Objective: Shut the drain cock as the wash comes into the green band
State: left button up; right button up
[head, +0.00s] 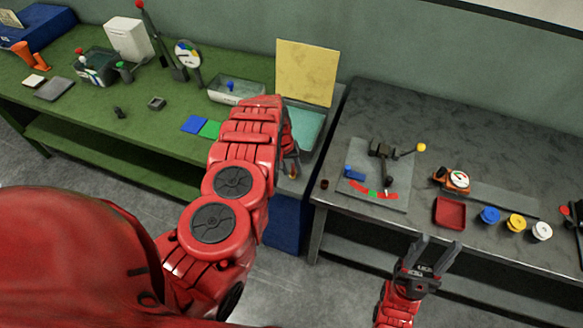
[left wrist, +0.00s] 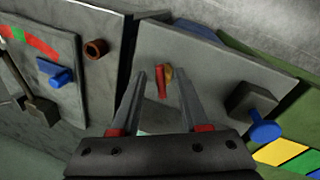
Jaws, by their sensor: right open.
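The drain cock, seemingly the small red lever (left wrist: 161,82) with a brass part (left wrist: 168,73), stands on a grey ledge between the tips of my left gripper (left wrist: 161,75). The jaws are apart, and I see no contact. In the head view my left arm hides most of that gripper and cock; a brass bit (head: 293,172) shows. The tank behind holds teal liquid (head: 303,125); its level against any band is not readable. A plate (head: 400,199) on the grey table carries a red-and-green arc (head: 373,193). My right gripper (head: 438,247) is open and empty before that table.
A brown cup (head: 324,184) stands at the grey table's near left corner. A blue knob (left wrist: 264,130) is right of my left gripper.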

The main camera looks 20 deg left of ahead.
pick_arm(q)
grip_shut()
jog(key=shift+f+b, duration=0.15)
jog(key=shift+b, duration=0.15)
jog(key=m+b, duration=0.3)
jog(key=b, duration=0.1)
jog(key=shift+w+a+f+m+g, duration=0.15)
jog(key=shift+a+m+g, duration=0.1)
jog(key=shift+m+g, duration=0.05)
jog(key=shift+r+m, duration=0.25)
jog(key=shift+m, duration=0.25)
jog(key=shift+o, duration=0.2)
grip_release()
